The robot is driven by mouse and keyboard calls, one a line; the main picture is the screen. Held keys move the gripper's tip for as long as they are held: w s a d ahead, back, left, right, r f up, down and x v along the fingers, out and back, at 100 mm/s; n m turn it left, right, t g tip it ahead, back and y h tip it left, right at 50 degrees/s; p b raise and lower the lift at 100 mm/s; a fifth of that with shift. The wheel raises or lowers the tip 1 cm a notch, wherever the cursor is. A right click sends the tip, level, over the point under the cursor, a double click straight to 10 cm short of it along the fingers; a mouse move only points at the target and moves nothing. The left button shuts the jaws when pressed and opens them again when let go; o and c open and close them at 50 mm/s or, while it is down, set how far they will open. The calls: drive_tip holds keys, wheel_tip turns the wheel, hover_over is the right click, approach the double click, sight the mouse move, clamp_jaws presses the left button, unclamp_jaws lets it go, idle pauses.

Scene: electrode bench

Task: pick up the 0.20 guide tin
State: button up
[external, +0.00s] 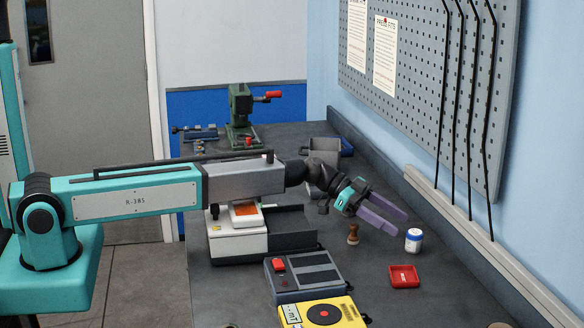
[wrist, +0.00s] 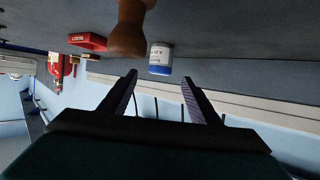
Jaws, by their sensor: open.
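Two small containers lie near my gripper, and I cannot read 0.20 on either. One is a flat red tin (external: 404,276) with a pale mark, low on the right of the bench; it also shows in the wrist view (wrist: 88,41). The other is a white and blue round tub (external: 413,240) with a label, standing nearer the wall; in the wrist view the tub (wrist: 160,57) appears just beyond the gap between the fingertips. My gripper (external: 403,224) is open and empty above the bench, its two purple fingers apart. They also show in the wrist view (wrist: 158,78).
A brown wooden-handled piece (external: 353,234) stands below my wrist and looms close in the wrist view (wrist: 127,28). A grey device (external: 304,276), a yellow device (external: 320,313) and a white scale-like machine (external: 235,238) stand to the left. Black rods (external: 465,130) lean against the pegboard.

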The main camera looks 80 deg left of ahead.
sight(412, 230)
drive_tip(key=shift+p+x, duration=0.35)
drive_tip(key=shift+x, duration=0.75)
drive_tip(key=shift+d, duration=0.1)
drive_tip(key=shift+p+x, duration=0.85)
drive_tip(key=shift+x, duration=1.15)
drive_tip(key=shift+w+d+f, duration=0.2)
drive_tip(key=shift+w+d, duration=0.05)
drive_tip(key=shift+w, duration=0.1)
drive_tip(key=shift+c, duration=0.3)
drive_tip(key=c, duration=1.2)
drive_tip(key=shift+o, duration=0.2)
drive_tip(key=shift+r, duration=0.15)
